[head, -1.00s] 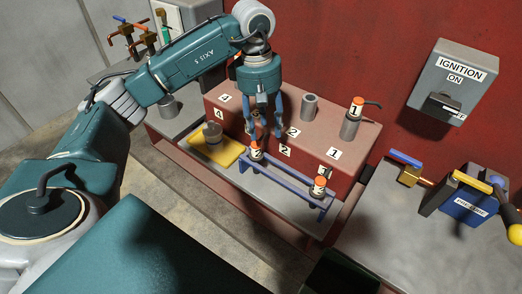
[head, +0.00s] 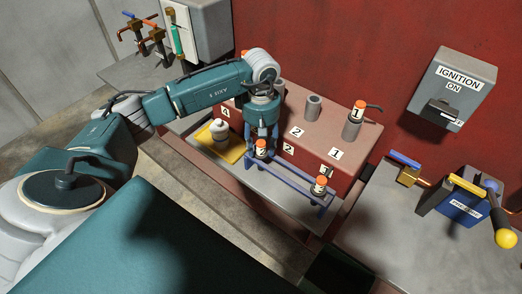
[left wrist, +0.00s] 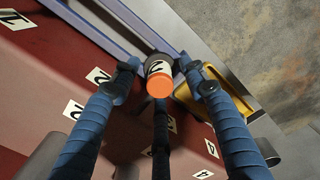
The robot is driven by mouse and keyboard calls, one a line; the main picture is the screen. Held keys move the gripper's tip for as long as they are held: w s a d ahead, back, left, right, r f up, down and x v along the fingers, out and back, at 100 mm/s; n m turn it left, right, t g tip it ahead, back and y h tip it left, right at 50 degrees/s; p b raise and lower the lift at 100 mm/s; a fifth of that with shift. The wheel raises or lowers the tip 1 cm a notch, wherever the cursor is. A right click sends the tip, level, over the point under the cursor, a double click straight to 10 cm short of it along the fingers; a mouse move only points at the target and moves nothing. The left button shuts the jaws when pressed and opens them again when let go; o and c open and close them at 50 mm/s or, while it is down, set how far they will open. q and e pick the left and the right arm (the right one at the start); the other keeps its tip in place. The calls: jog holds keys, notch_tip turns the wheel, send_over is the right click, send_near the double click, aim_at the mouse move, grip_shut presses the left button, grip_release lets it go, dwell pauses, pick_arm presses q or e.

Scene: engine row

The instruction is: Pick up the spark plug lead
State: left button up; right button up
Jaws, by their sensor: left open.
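A spark plug lead with an orange cap and a white number label (head: 261,148) stands upright at the left end of a blue rack (head: 287,186). It also shows in the left wrist view (left wrist: 158,82), where the label is partly turned away. My left gripper (head: 262,146) is open, with its fingers pointing down around this lead. In the left wrist view the fingertips (left wrist: 160,72) lie on either side of it, seemingly apart from it. A second orange-capped lead (head: 320,185) stands at the rack's right end. Lead 1 (head: 355,117) sits on a post on the engine block. My right gripper is not in view.
The red engine block (head: 345,137), with an empty grey post (head: 313,106), stands close behind the rack. A yellow tray (head: 230,155) with a grey-white piece (head: 219,130) lies left of it. An ignition box (head: 455,85) hangs on the wall. A blue battery (head: 462,208) stands at right.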

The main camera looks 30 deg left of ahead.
pick_arm(q)
grip_shut()
dwell(0.4)
